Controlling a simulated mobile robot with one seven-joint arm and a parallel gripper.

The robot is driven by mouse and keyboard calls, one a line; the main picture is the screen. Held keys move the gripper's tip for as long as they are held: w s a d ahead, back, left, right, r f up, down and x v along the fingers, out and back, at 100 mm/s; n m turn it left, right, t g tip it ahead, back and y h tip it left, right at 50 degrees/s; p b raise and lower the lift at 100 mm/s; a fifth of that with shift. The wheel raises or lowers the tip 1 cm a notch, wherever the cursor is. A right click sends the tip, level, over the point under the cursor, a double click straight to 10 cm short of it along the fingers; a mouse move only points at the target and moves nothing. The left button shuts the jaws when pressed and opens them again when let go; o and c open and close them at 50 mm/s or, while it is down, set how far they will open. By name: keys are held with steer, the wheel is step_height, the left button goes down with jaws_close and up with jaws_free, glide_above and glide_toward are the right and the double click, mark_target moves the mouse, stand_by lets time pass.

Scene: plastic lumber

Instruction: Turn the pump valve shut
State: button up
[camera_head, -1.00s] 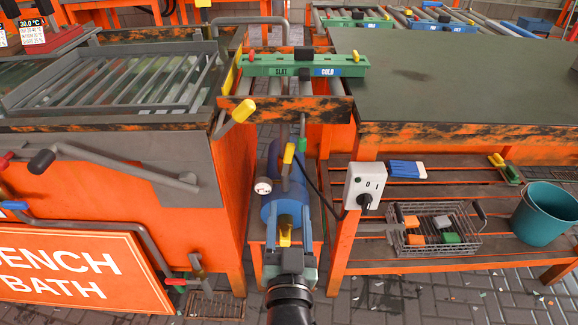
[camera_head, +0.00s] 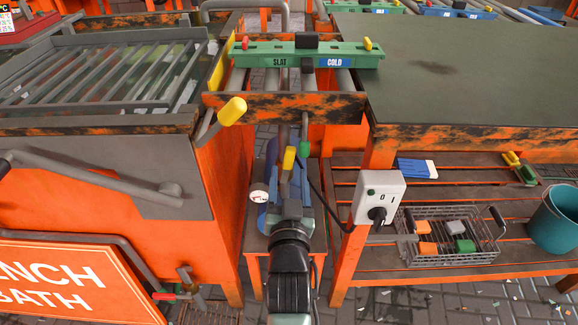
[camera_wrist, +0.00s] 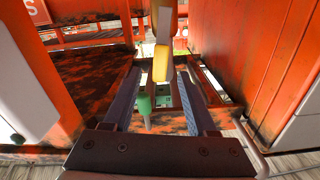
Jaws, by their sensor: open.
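The blue pump (camera_head: 270,175) stands in the gap between the orange bath and the bench, partly hidden behind my arm. A yellow-tipped handle (camera_head: 289,157) and a green-tipped handle (camera_head: 304,147) show on the pipework above it; I cannot tell for certain which is the pump valve. My gripper (camera_head: 291,195) is open, just on the near side of and below the yellow handle. In the wrist view, a yellow handle (camera_wrist: 161,62) appears between the open fingers, near their tips, with no clear contact. The green handle (camera_wrist: 144,103) also shows between them.
A round gauge (camera_head: 259,197) sits left of my gripper. A switch box (camera_head: 380,198) with a black knob is mounted at right. A larger yellow-gripped lever (camera_head: 232,111) sticks out at upper left. The orange bath wall (camera_head: 222,190) and bench leg (camera_head: 347,260) confine the gap.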

mark_target(289, 161)
steer(key=shift+w+b, duration=0.65)
steer(key=shift+w, duration=1.8)
steer(key=shift+c, duration=0.3)
jaws_close()
